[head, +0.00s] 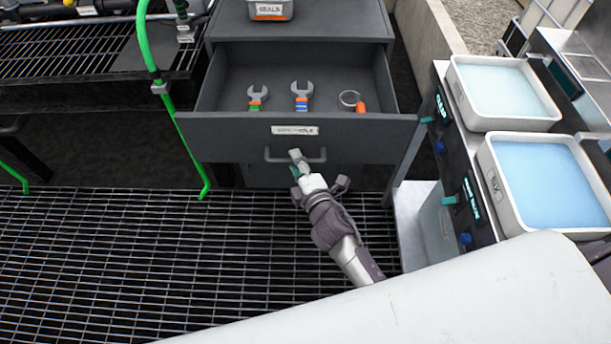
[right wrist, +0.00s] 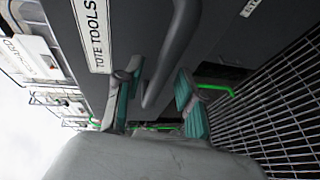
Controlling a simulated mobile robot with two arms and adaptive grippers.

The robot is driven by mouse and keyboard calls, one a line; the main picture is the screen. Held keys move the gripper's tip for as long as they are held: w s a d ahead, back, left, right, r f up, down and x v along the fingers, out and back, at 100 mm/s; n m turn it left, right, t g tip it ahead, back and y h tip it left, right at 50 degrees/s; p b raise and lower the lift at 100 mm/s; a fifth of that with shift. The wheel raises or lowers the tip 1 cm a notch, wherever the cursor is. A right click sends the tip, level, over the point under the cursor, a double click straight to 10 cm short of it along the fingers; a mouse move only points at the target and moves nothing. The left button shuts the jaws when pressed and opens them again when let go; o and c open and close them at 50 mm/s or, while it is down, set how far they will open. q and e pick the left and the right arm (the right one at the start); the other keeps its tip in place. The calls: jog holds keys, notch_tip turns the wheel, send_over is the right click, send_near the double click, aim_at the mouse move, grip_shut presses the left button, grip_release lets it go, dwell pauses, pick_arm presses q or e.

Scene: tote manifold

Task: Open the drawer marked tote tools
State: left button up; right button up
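The grey drawer (head: 230,128) labelled TOTE TOOLS stands pulled out of its cabinet in the head view. Two wrenches with coloured handles (head: 302,95) and a ring-shaped tool with an orange end (head: 352,101) lie inside. The label (right wrist: 92,32) is readable in the right wrist view. The bar handle (head: 278,158) is on the drawer front. My right gripper (head: 316,176) is at the handle's right part. In the right wrist view its teal-padded fingers (right wrist: 160,102) are apart, with the handle bar (right wrist: 172,60) showing between them; contact is not visible. My left gripper is not in view.
A SEALS bin (head: 270,10) sits on the cabinet top. Right of the drawer is a bench with two trays of blue liquid (head: 487,160). A green hose (head: 172,110) hangs left of the drawer. The grated floor (head: 150,260) in front is clear.

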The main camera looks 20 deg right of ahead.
jog(key=v, duration=1.1)
jog(key=s+d+f+m+g+p, duration=0.15)
jog(key=s+f+m+g, duration=0.35)
jog(key=f, duration=0.9)
jog(key=s+d+f+m+g, duration=0.25)
jog(key=s+f, duration=0.35)
jog(key=f, duration=0.8)
jog(key=s+d+f+m+g, duration=0.2)
jog(key=s+f+m, duration=0.1)
jog(key=s, duration=0.5)
jog(key=s+d+f+m+g+h+p, duration=0.1)
jog(key=s+d+f+m+g, duration=0.1)
jog(key=s+f, duration=0.4)
jog(key=s+d+f+m+g+h, duration=0.1)
jog(key=s+d+f+m+g, duration=0.2)
jog(key=s, duration=0.6)
jog(key=shift+s+f+m+p, duration=0.3)
jog(key=shift+s+f+m, duration=0.05)
jog(key=shift+f, duration=0.45)
